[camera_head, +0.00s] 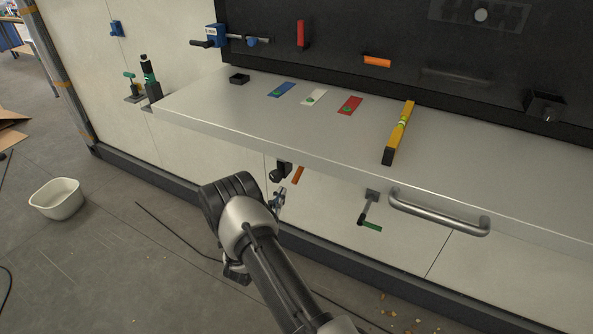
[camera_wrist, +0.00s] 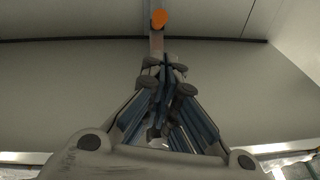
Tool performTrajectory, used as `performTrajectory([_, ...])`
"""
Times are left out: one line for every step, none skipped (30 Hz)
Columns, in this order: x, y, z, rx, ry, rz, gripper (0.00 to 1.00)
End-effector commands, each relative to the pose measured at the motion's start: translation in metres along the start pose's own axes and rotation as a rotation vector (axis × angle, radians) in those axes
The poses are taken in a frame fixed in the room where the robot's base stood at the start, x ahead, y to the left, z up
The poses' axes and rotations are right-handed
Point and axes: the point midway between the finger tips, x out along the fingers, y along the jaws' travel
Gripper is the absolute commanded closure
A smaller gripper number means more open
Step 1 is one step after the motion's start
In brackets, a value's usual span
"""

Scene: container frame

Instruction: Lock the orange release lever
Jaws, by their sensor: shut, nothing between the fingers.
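An orange lever handle (camera_head: 298,175) hangs below the shelf's front edge, beside a black mount (camera_head: 281,171), angled down and slightly left. In the wrist view a round orange end (camera_wrist: 158,19) on a grey bar (camera_wrist: 156,42) shows just beyond my fingertips, most likely the same lever. My gripper (camera_head: 280,192) is low in front of the wall panel, just below and left of the orange handle. In the wrist view my gripper (camera_wrist: 165,65) has its fingers together with nothing between them. Whether the fingertips touch the grey bar I cannot tell.
The shelf (camera_head: 225,108) overhangs above my gripper. Its metal handle (camera_head: 440,212) and a green-ended lever (camera_head: 370,222) are to the right. Another orange handle (camera_head: 377,61) is on the black panel. A yellow level (camera_head: 399,135) lies on the shelf. A white tub (camera_head: 56,199) stands on the floor.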

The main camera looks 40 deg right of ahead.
Motion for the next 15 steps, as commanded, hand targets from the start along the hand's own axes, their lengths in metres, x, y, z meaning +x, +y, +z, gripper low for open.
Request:
performTrajectory([-0.0023,0.0048,0.0025,-0.009,0.014,0.005,1.0])
performTrajectory([-0.0031,0.0065,0.0027,-0.012,0.021,0.007,1.0])
performTrajectory([-0.0038,0.0081,0.0029,-0.014,0.027,0.01,1.0])
performTrajectory([-0.0042,0.0089,0.0028,-0.016,0.03,0.011,1.0])
performTrajectory([-0.0044,0.0092,0.0027,-0.016,0.032,0.011,1.0])
performTrajectory([-0.0045,0.0094,0.0026,-0.017,0.034,0.011,1.0])
performTrajectory([-0.0045,0.0093,0.0025,-0.016,0.034,0.011,1.0])
performTrajectory([-0.0045,0.0092,0.0024,-0.016,0.034,0.011,1.0])
performTrajectory([-0.0044,0.0091,0.0024,-0.016,0.033,0.011,1.0])
performTrajectory([-0.0044,0.0091,0.0024,-0.016,0.033,0.011,1.0])
performTrajectory([-0.0044,0.009,0.0025,-0.016,0.032,0.011,1.0])
performTrajectory([-0.0043,0.009,0.0025,-0.016,0.032,0.011,1.0])
performTrajectory([-0.0041,0.009,0.0025,-0.016,0.032,0.011,1.0])
performTrajectory([-0.0036,0.009,0.0025,-0.016,0.032,0.011,1.0])
performTrajectory([-0.002,0.009,0.0025,-0.015,0.032,0.011,1.0])
